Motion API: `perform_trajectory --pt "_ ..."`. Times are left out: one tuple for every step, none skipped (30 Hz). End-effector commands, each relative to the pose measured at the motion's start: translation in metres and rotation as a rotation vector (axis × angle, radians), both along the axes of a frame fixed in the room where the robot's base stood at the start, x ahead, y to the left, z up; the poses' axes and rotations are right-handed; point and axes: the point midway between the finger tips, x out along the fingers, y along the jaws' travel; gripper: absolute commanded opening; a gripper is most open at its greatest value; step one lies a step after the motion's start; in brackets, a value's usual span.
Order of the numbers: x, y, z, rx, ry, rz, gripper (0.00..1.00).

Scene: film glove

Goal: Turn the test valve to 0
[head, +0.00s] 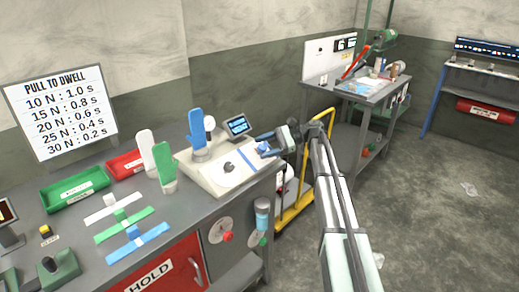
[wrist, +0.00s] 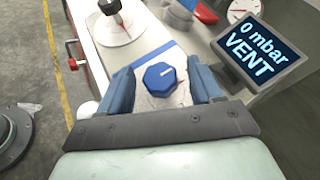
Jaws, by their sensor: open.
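A blue faceted knob (wrist: 160,77) with a short white mark sits on the pale test console (head: 215,178); its mark points to the upper right in the wrist view. My gripper (wrist: 162,88) is open, with one blue finger on each side of the knob; I cannot tell if they touch it. In the head view my gripper (head: 264,146) is at the console's right end. The scale around the knob is mostly hidden by the fingers. A small display (wrist: 256,45) reads "0 mbar VENT".
A dark knob on a round dial (wrist: 116,24) is beside the blue knob. A blue glove form (head: 197,133) stands on the console. Green (head: 75,188) and red (head: 126,164) bins and a green glove form (head: 164,166) stand to the left. A yellow-framed cart (head: 297,208) is beside the bench.

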Motion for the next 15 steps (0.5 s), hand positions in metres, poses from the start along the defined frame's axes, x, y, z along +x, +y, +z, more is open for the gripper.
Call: perform_trajectory --pt "0.003 -0.010 0.003 0.000 0.000 -0.001 0.65" --pt "0.004 -0.015 0.004 0.000 0.000 -0.001 0.65" --pt "0.006 -0.024 0.006 0.000 -0.001 -0.002 0.65" --pt "0.007 -0.029 0.008 0.000 -0.001 -0.002 0.65" --pt "0.007 -0.035 0.010 0.000 -0.001 -0.001 0.65" --pt "0.009 -0.043 0.012 0.000 -0.001 -0.001 0.65" --pt "0.010 -0.049 0.013 0.000 -0.001 -0.002 0.65" --pt "0.011 -0.054 0.014 0.000 -0.001 -0.002 0.65" --pt "0.012 -0.061 0.016 0.000 0.000 -0.001 0.65" --pt "0.012 -0.066 0.017 0.000 0.000 0.000 0.65" --pt "0.013 -0.071 0.019 0.000 0.000 -0.001 0.65" --pt "0.014 -0.077 0.020 0.000 0.000 -0.001 0.65" --pt "0.015 -0.082 0.021 0.000 0.000 -0.001 0.65" --pt "0.015 -0.085 0.022 0.000 0.000 0.000 0.65" --pt "0.016 -0.090 0.023 0.000 0.000 0.001 0.65"
